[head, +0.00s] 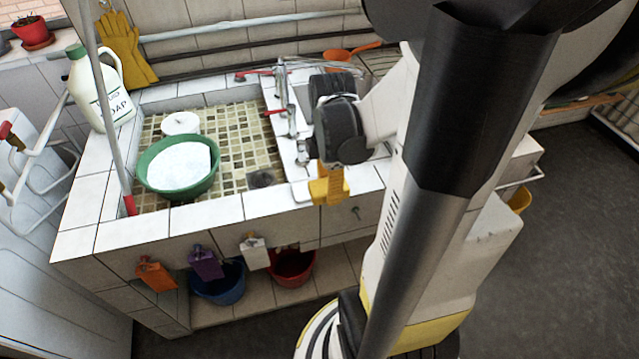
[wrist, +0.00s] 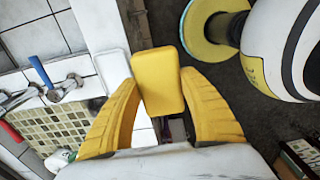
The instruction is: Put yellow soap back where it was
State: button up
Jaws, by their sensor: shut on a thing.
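The yellow soap (wrist: 158,80) is a rounded bar held between the two yellow fingers of my gripper (wrist: 160,88) in the wrist view. In the head view my gripper (head: 328,187) points down at the front edge of the sink counter; soap and fingers are both yellow there and hard to tell apart. On the counter's front face hang an orange bar (head: 156,275), a purple bar (head: 207,264) and a white bar (head: 255,252), each from a small holder. A small green holder (head: 356,211) to their right has nothing on it.
The tiled sink (head: 240,140) holds a green basin (head: 150,181). A soap jug (head: 97,92) stands at the left rim. A blue bucket (head: 218,286) and a red bucket (head: 291,268) sit under the counter.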

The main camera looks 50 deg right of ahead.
jog(key=w+d+f+b, duration=0.1)
jog(key=w+f, duration=0.1)
jog(key=w, duration=0.1)
jog(key=w+d+f+b, duration=0.2)
jog(key=w, duration=0.2)
jog(key=w+d+f+b, duration=0.1)
jog(key=w+f, duration=0.2)
jog(key=shift+w+d+b, duration=0.2)
jog(key=shift+d+b, duration=0.1)
jog(key=shift+d, duration=0.1)
notch_tip(320, 180, down, 4)
jog(key=shift+f+b, duration=0.1)
jog(key=shift+b, duration=1.05)
jog(key=shift+r, duration=0.2)
jog(key=shift+f, duration=0.15)
jog(key=o, duration=1.3)
jog(key=shift+c, duration=0.2)
